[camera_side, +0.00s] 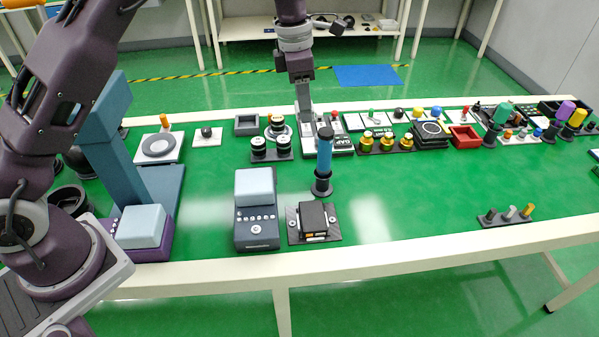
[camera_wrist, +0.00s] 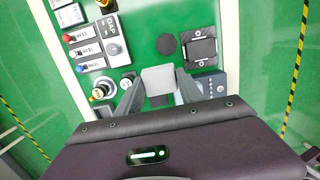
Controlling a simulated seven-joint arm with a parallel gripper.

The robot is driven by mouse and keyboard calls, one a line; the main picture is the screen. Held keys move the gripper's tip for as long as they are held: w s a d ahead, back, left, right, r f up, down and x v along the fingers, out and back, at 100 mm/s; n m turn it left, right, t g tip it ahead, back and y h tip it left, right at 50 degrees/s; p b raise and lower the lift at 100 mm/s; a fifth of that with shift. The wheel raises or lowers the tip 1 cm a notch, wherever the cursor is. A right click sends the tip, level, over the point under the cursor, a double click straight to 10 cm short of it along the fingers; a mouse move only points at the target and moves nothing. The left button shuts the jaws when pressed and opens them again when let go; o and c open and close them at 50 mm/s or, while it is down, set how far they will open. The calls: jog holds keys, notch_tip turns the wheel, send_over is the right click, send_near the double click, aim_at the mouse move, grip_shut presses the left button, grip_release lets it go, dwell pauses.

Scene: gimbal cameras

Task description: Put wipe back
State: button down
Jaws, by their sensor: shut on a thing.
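My gripper (camera_wrist: 160,82) is shut on a pale grey square piece, the wipe (camera_wrist: 160,77), which fills the gap between the fingertips in the wrist view. In the side view my gripper (camera_side: 304,112) points down near the middle of the table, in front of the GAP board in the picture. The held wipe is hard to make out there, and its height is unclear. A dark blue box with buttons (camera_side: 256,226) carries a pale blue square pad (camera_side: 254,186). In the wrist view this box (camera_wrist: 217,84) is partly hidden by the right finger.
A blue tool stands upright in a round black holder (camera_side: 322,187). A black device on a plate (camera_side: 313,218) lies in front of it. A purple box with a pale pad (camera_side: 140,227) is at left. Jars (camera_side: 272,148) and the GAP board (camera_side: 341,145) stand behind. The front right is mostly clear.

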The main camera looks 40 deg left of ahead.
send_over(300, 172)
notch_tip(300, 172, down, 22)
jog(key=shift+s+a+f, duration=0.1)
jog(key=shift+s+f, duration=0.05)
jog(key=shift+f, duration=0.1)
jog(key=c, duration=0.7)
grip_release()
jog(key=shift+c, duration=0.2)
